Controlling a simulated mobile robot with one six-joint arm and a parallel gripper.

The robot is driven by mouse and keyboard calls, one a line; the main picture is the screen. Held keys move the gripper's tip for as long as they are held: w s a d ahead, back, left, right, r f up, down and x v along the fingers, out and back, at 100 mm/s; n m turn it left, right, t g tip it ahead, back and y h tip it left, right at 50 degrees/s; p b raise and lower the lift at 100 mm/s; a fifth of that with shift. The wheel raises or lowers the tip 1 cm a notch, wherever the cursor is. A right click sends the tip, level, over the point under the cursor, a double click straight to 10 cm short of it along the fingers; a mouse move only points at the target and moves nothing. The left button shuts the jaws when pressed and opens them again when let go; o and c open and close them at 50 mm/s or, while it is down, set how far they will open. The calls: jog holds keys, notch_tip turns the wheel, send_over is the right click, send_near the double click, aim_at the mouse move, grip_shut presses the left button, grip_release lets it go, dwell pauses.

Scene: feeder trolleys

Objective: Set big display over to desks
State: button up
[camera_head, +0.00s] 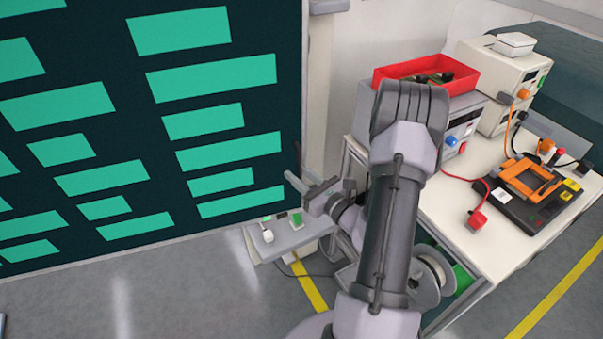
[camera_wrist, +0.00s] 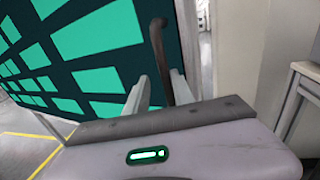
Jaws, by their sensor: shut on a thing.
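The big display (camera_head: 120,130) is a large dark panel with teal bars filling the left of the head view. It also fills the upper left of the wrist view (camera_wrist: 95,45). A brown upright handle (camera_wrist: 158,48) stands at the display's right edge. My gripper (camera_head: 305,186) is at that edge, low down. In the wrist view, its two fingers (camera_wrist: 161,88) are shut on the handle. A white desk (camera_head: 440,215) stands to the right, partly hidden by my arm.
The desk carries a red bin (camera_head: 420,70), instrument boxes (camera_head: 500,75) and a black-and-orange device (camera_head: 535,185). A small grey stand (camera_head: 280,240) with a green button is below my gripper. Cables and a reel (camera_head: 435,275) sit by the desk. Grey floor with yellow lines is open in front.

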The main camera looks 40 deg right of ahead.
jog(key=shift+d, duration=0.1)
dwell(0.3)
jog(key=s+p, duration=0.3)
jog(key=s, duration=1.4)
jog(key=shift+s+a, duration=0.15)
jog(key=shift+a, duration=0.1)
